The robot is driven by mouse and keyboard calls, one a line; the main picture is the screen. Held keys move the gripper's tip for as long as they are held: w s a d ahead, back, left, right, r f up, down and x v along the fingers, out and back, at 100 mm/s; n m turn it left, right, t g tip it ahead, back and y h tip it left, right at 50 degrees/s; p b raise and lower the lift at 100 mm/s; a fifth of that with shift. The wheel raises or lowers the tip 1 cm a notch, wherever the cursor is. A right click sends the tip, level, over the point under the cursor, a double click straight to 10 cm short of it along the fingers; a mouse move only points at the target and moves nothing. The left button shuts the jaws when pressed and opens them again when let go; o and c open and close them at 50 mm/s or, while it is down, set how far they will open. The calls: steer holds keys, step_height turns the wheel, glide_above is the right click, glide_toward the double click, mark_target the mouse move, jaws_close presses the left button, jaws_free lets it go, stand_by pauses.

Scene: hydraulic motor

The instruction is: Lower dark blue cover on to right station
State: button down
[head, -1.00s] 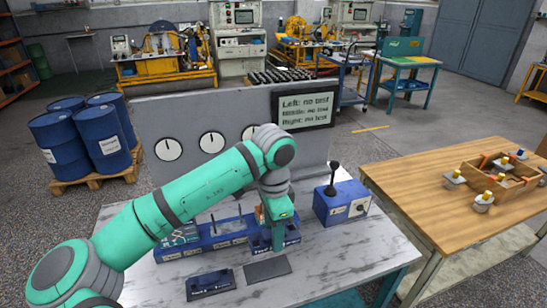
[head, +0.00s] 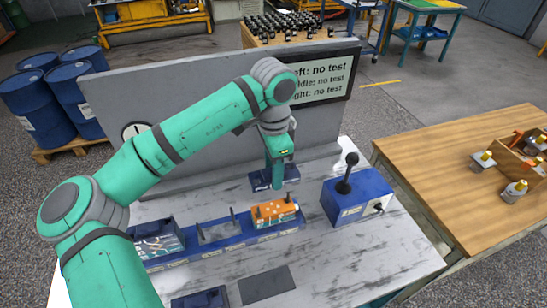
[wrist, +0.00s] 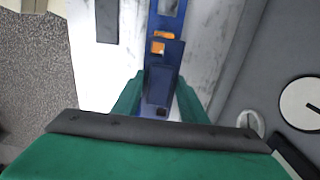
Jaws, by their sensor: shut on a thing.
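My gripper (head: 276,180) is shut on a dark blue cover (head: 260,181), which also shows between the green fingers in the wrist view (wrist: 163,70). In the head view the cover appears just above and behind the right station. The right station is the right end of a long blue fixture (head: 233,249). In the wrist view the cover hides most of the orange part (wrist: 158,47). How high the cover is above it, I cannot tell exactly.
The middle station (head: 220,232) and left station (head: 157,241) lie to the left. A second dark blue cover (head: 200,299) and a dark flat pad (head: 266,285) lie in front. A blue joystick box (head: 358,195) stands right. A grey panel (head: 190,130) rises behind.

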steer(key=shift+w, duration=0.15)
steer(key=shift+f, duration=0.6)
glide_toward(274, 207)
steer(key=shift+f, duration=2.6)
steer(key=shift+f, duration=0.6)
steer(key=c, duration=1)
jaws_free()
step_height(274, 207, up, 11)
steer(key=shift+f, duration=0.1)
